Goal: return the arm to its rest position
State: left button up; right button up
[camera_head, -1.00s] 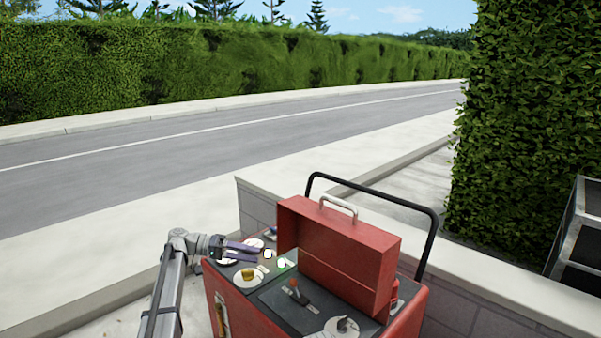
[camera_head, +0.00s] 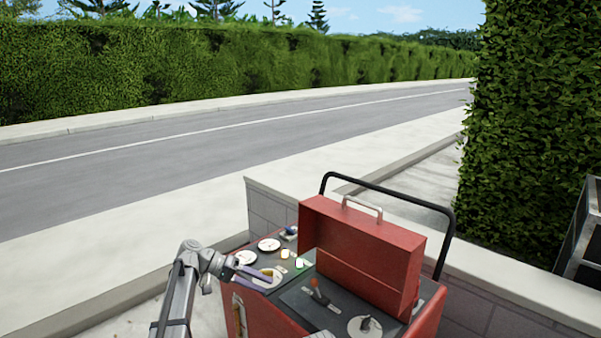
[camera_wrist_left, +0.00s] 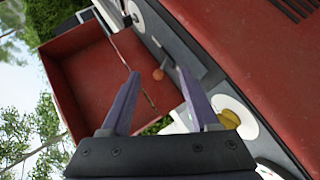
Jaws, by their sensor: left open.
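My left gripper (camera_head: 271,279) comes in from the left over the left side of a red cart (camera_head: 270,318). Its two purple fingers are apart with nothing between them, as the left wrist view (camera_wrist_left: 160,82) also shows. In the head view the gripper partly covers a white plate with a yellow item on it. That yellow item (camera_wrist_left: 230,118) shows beside the right finger in the wrist view. I cannot tell how high the fingers are above the cart top. My right gripper is not in view.
White plates (camera_head: 269,244), small white items and an orange-topped lever (camera_head: 315,287) are on top. A low grey wall (camera_head: 268,208) runs behind.

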pick_arm(q)
jog(key=s+d+f+n+y, duration=0.15)
jog(key=s+f+y, duration=0.5)
jog(key=s, duration=0.65)
jog(key=s+a+f+n+t+y, duration=0.1)
jog(key=s+a+f+y, duration=0.2)
jog(key=s, duration=0.3)
jog(key=s+a+f+n+y, duration=0.1)
jog(key=s+a+f+y, duration=0.15)
jog(key=s, duration=0.45)
jog(key=s+d+f+m+g+y+b, duration=0.15)
jog(key=s+d+f+m+b, duration=0.3)
jog(key=d+f+b, duration=0.6)
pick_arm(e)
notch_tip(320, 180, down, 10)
pick_arm(q)
notch_tip(320, 180, up, 30)
jog(key=p, duration=2.9)
jog(key=shift+s+a+f+n, duration=0.15)
jog(key=shift+a+n, duration=0.15)
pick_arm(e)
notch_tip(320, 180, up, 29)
pick_arm(q)
jog(key=shift+t, duration=0.25)
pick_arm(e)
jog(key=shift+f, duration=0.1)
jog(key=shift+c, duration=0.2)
